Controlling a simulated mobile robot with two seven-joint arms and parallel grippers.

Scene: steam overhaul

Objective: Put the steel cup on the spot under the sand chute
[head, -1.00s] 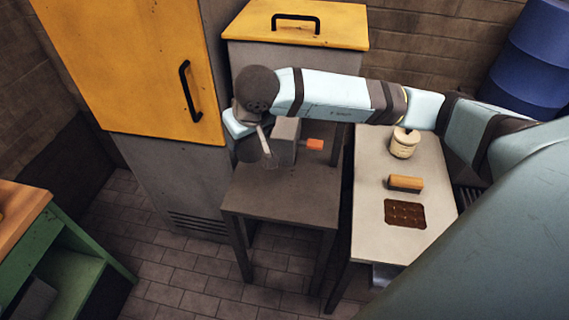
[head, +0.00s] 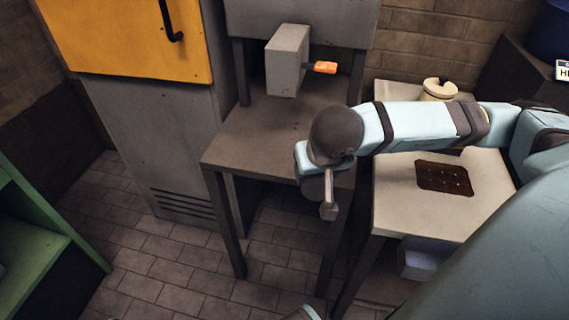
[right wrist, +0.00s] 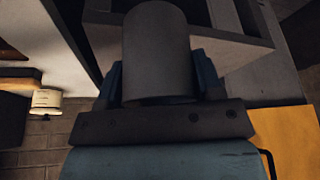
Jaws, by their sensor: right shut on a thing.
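The steel cup (right wrist: 155,50) is a plain grey cylinder. In the right wrist view it sits between the two blue fingers of my right gripper (right wrist: 160,85), which is shut on it. In the head view my right gripper (head: 325,195) is at the front right corner of the dark table (head: 240,140), and the cup is mostly hidden by the wrist. The sand chute appears to be the grey box (head: 287,62) with an orange handle (head: 324,67), above the back of the table. I cannot make out a marked spot under it.
A pale bench (head: 400,210) to the right carries a dark brown patch (head: 444,178) and a cream lidded pot (head: 438,90). A grey cabinet with a yellow door (head: 130,40) stands left. The dark table top is clear in front of the box.

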